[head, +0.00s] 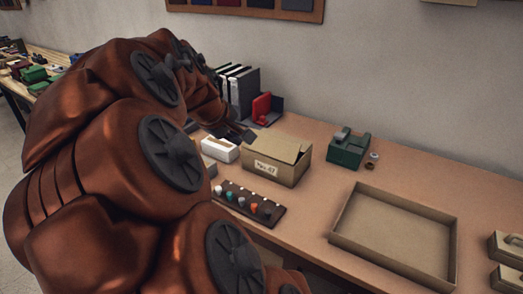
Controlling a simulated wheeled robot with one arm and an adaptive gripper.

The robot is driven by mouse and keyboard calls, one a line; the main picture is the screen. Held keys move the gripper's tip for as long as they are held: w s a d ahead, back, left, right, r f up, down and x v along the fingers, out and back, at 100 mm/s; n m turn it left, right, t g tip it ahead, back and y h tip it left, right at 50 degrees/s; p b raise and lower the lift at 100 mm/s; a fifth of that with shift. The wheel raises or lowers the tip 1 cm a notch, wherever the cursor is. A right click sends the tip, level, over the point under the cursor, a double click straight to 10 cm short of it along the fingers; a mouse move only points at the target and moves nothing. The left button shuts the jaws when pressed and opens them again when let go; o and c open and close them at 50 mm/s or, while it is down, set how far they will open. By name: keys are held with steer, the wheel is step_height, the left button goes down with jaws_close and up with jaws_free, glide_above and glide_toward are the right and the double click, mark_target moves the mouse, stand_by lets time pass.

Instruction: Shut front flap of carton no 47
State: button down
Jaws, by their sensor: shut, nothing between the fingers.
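The carton no 47 (276,165) is a brown cardboard box with a white label on its near side, standing on the table. Its top shows flaps; one broad flap lies across the top and another edge stands up slightly at the right. I cannot tell how each flap is angled. My gripper (247,136) is shut and empty at the carton's upper left corner, close to the top edge. Whether it touches the carton is unclear. My brown arm hides the table's left part.
A white box (220,149) stands just left of the carton, and a dark strip with coloured knobs (248,203) lies in front. A green tape dispenser (348,149) is behind right. An open shallow tray (393,235) lies at right. Binders (243,90) and a red object (262,106) stand behind.

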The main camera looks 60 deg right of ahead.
mark_target(272, 137)
steer(key=w+d+f+h, duration=0.1)
steer(key=d+f, duration=0.2)
steer(key=d, duration=0.3)
steer(key=d+f+n+b, duration=0.1)
steer(key=d+f, duration=0.3)
steer(key=d, duration=0.3)
steer(key=w+d+f+h+b, duration=0.1)
steer(key=d+f, duration=0.2)
steer(key=d, duration=0.3)
steer(key=shift+w+d+f+n+h, duration=0.2)
steer(key=shift+w+f+n+h, duration=0.1)
steer(key=shift+w, duration=0.05)
